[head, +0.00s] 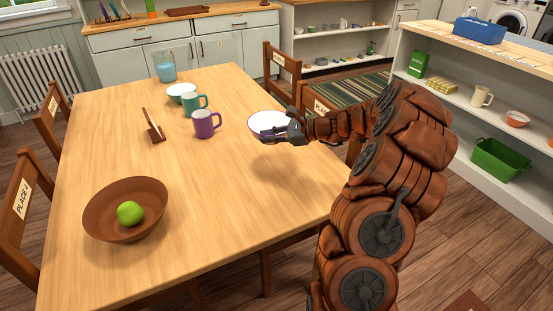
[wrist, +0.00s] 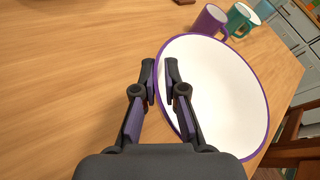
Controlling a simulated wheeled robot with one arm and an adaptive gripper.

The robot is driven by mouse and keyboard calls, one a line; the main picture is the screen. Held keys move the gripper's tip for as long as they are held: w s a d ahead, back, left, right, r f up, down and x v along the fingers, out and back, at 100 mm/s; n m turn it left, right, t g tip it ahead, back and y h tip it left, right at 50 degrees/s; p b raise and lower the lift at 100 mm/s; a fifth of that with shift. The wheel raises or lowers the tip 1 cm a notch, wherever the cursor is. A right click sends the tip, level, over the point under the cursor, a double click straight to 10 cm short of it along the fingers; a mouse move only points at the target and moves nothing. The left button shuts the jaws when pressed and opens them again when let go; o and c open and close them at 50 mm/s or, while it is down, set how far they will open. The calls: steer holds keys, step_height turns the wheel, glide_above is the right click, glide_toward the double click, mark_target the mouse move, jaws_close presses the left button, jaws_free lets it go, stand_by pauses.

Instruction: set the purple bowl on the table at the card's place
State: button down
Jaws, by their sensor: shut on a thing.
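The purple bowl (head: 266,121) is white inside with a purple rim. It is at the right side of the table (head: 215,210); I cannot tell whether it touches the top. It also shows in the wrist view (wrist: 222,88), where my gripper (wrist: 160,75) is shut on its near left rim. In the head view my gripper (head: 285,134) reaches it from the right. A small card on a wooden stand (head: 153,126) is left of the bowl, its face turned away and unreadable. Chair labels show PLACE 4 (head: 22,199) at left and a partly hidden one (head: 321,107) at right.
A purple mug (head: 205,124), teal mug (head: 194,103), green-rimmed bowl (head: 181,93) and blue jug (head: 165,66) stand beyond the bowl. A brown bowl (head: 100,220) holds a green apple (head: 130,213) at front left. The table's middle and front right are clear.

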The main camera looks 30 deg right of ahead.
steer(key=d, duration=0.1)
steer(key=s+d+b, duration=0.1)
steer(key=d, duration=0.1)
steer(key=d+b, duration=0.1)
steer(key=d, duration=0.1)
steer(key=shift+s+r, duration=0.35)
steer(key=shift+r, duration=0.05)
steer(key=shift+d+f+b, duration=0.1)
steer(key=shift+f+b, duration=0.25)
steer(key=shift+f, duration=4.45)
steer(key=shift+f, duration=0.15)
steer(key=c, duration=1.2)
jaws_free()
